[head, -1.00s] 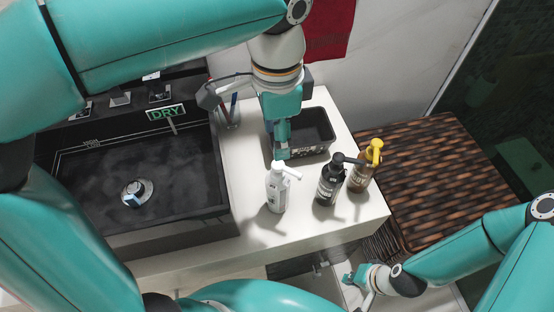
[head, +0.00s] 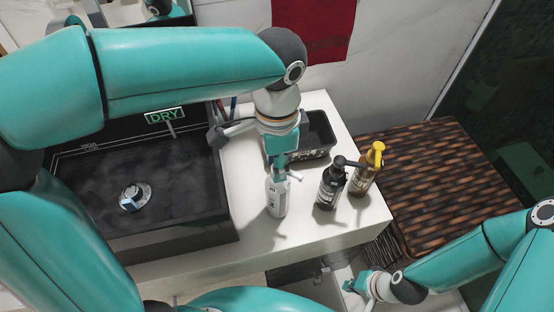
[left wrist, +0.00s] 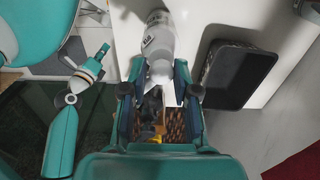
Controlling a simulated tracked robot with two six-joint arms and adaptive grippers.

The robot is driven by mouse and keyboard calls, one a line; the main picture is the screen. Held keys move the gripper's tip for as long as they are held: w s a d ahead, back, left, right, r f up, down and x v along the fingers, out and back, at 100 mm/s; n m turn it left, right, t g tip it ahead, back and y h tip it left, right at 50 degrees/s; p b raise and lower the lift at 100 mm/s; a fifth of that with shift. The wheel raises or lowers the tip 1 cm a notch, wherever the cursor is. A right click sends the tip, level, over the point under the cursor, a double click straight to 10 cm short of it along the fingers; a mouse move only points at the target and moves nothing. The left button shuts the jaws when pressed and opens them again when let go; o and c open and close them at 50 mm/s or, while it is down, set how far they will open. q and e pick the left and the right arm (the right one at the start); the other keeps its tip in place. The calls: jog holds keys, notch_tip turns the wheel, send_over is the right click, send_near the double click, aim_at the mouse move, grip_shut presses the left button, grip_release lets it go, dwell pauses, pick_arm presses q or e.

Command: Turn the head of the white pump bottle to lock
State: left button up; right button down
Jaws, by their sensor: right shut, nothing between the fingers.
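The white pump bottle (head: 277,199) stands upright near the front of the white counter; its nozzle (head: 295,175) points right in the head view. My left gripper (head: 280,171) is at the bottle's pump head, from above and behind. In the left wrist view the bottle (left wrist: 158,38) shows its label, and its white head lies between the two spread fingers of my left gripper (left wrist: 159,82). The fingers look apart from the head, though contact is hard to judge. My right gripper (head: 358,284) is shut and empty, low in front of the counter.
A black pump bottle (head: 330,186) and a brown bottle with a yellow pump (head: 364,172) stand to the right. A dark tray (head: 318,137) lies behind. A black sink (head: 85,205) is on the left. A woven brown surface (head: 430,180) is at right.

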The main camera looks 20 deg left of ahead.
pick_arm(q)
grip_shut()
jog(key=shift+n, duration=0.5)
jog(key=o, duration=0.6)
grip_release()
jog(key=shift+r, duration=0.1)
notch_tip(320, 180, up, 12)
jog(key=shift+f, duration=0.15)
